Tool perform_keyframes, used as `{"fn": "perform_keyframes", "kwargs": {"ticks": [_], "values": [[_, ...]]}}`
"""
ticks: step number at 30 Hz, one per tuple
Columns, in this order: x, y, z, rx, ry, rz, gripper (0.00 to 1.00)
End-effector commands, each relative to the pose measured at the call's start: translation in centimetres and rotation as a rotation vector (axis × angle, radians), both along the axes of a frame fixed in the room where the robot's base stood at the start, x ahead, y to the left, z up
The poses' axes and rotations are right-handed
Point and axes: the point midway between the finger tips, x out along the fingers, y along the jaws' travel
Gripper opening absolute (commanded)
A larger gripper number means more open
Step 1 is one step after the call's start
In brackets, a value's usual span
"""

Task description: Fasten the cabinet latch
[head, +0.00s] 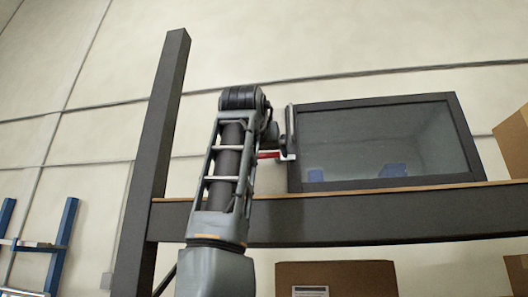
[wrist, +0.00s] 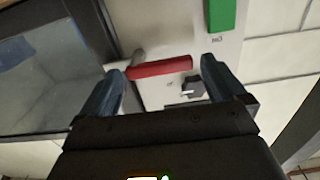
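The cabinet (head: 375,190) has a dark-framed glass door (head: 455,120) and sits on a shelf. A red latch handle (head: 268,154) shows at its left side, partly hidden by my arm. In the wrist view the red handle (wrist: 160,68) lies crosswise on a pale panel beside the glass door (wrist: 40,80). My gripper (wrist: 163,66) is open, with one blue-grey finger near each end of the handle. I cannot tell whether the left finger touches it. In the head view my arm hides most of the gripper.
A green block (wrist: 222,14) and a small dark knob (wrist: 191,88) are on the panel near the handle. The shelf beam (head: 400,215) runs below the cabinet, with an upright post (head: 160,120) left of my arm. Cardboard boxes (head: 335,280) stand below and at the right.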

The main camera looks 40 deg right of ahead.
Motion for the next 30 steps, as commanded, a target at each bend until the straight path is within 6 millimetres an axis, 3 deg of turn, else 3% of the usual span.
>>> {"fn": "perform_keyframes", "kwargs": {"ticks": [10,21,30], "values": [[-0.4,0.5,-0.1,-0.001,-0.001,0.0,1.0],[-3.8,4.9,-0.2,-0.001,-0.002,0.001,1.0],[-4.8,6.2,0.0,-0.001,0.001,0.0,1.0]]}}
